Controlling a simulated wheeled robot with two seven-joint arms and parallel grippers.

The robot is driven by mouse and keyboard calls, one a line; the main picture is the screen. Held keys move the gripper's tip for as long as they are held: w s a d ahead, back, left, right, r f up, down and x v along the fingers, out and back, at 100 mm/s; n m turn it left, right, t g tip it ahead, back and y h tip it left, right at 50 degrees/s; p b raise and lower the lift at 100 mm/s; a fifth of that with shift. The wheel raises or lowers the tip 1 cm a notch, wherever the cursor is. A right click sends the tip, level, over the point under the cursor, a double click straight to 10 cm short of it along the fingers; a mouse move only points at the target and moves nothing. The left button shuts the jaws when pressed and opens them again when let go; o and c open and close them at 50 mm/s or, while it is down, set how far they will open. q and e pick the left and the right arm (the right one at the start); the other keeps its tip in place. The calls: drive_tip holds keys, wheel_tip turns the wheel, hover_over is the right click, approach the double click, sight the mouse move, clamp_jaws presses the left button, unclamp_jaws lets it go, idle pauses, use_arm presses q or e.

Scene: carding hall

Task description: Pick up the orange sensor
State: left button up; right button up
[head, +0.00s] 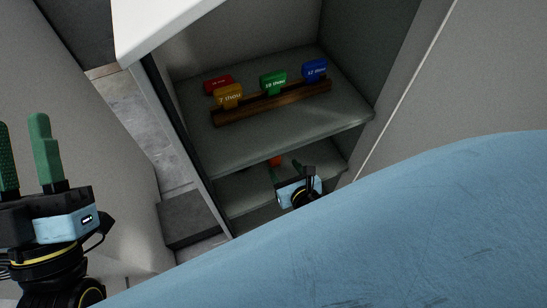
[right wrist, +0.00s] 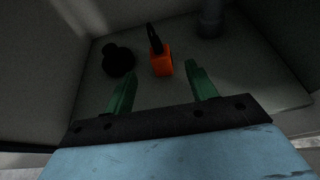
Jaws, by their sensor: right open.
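The orange sensor (right wrist: 162,66) stands on a shelf in the right wrist view, an orange block with a dark part rising from its top. In the head view only a small orange patch of it (head: 276,160) shows below the upper shelf. My right gripper (right wrist: 160,82) is open, its green fingers pointing toward the sensor with nothing between them; the sensor is just beyond the fingertips, roughly centred. In the head view the right gripper (head: 284,172) is at the lower shelf, partly hidden. My left gripper (head: 25,150) is at the left edge, fingers apart and empty.
A black rounded object (right wrist: 118,60) stands close left of the sensor, and a grey cylinder (right wrist: 209,22) behind right. The upper shelf (head: 235,150) above holds a wooden rack (head: 285,100) with several coloured labelled blocks. Cabinet walls are close on both sides.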

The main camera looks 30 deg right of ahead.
sight(275, 155)
drive_tip(key=b+x, duration=0.1)
drive_tip(key=x, duration=0.5)
drive_tip(key=shift+w+f, duration=0.2)
drive_tip(key=shift+w, duration=0.35)
drive_tip(key=c, duration=1.1)
use_arm(q)
drive_tip(key=s+t, duration=0.1)
drive_tip(key=s+r+t, duration=0.1)
drive_tip(key=shift+a+t+h, duration=0.3)
use_arm(e)
drive_tip(key=shift+o, duration=0.2)
use_arm(q)
drive_tip(key=shift+w+r, duration=0.1)
use_arm(e)
drive_tip(key=shift+r, duration=0.1)
